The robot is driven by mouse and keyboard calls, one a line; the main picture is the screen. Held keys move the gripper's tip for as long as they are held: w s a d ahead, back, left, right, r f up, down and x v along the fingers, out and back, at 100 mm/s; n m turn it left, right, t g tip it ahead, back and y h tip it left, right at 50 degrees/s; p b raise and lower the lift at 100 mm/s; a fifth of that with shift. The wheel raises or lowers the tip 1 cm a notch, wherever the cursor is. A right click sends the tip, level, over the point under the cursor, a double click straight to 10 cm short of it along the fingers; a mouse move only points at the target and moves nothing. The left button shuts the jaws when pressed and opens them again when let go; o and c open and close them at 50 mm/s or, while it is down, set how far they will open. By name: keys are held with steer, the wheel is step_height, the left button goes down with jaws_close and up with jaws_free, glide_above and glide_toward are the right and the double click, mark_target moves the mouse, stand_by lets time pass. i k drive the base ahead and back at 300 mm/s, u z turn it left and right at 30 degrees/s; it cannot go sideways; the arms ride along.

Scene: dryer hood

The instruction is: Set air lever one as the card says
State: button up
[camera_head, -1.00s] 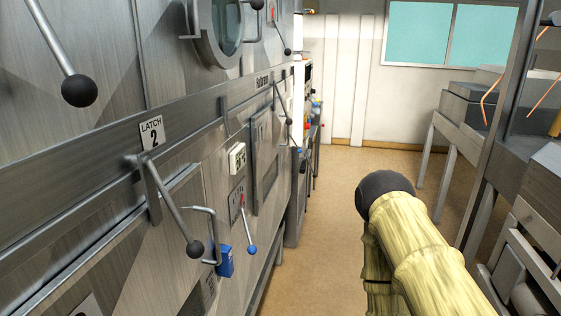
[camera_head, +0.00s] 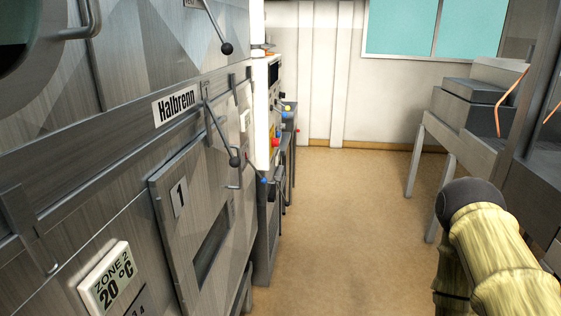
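A small lever with a blue knob (camera_head: 264,180) sticks out from the far part of the machine front on the left. It is too small for me to read any label or scale by it, so I cannot tell whether it is air lever one. I cannot make out a card with a setting. My arm (camera_head: 492,245), in a pale yellow ribbed cover with a dark round joint, shows at the lower right. My gripper is not in view.
Benches (camera_head: 465,128) stand right. The floor (camera_head: 335,220) between is clear.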

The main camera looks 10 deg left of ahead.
mark_target(264, 180)
steer(key=u, duration=0.25)
steer(key=i, duration=1.9)
steer(key=u, duration=0.45)
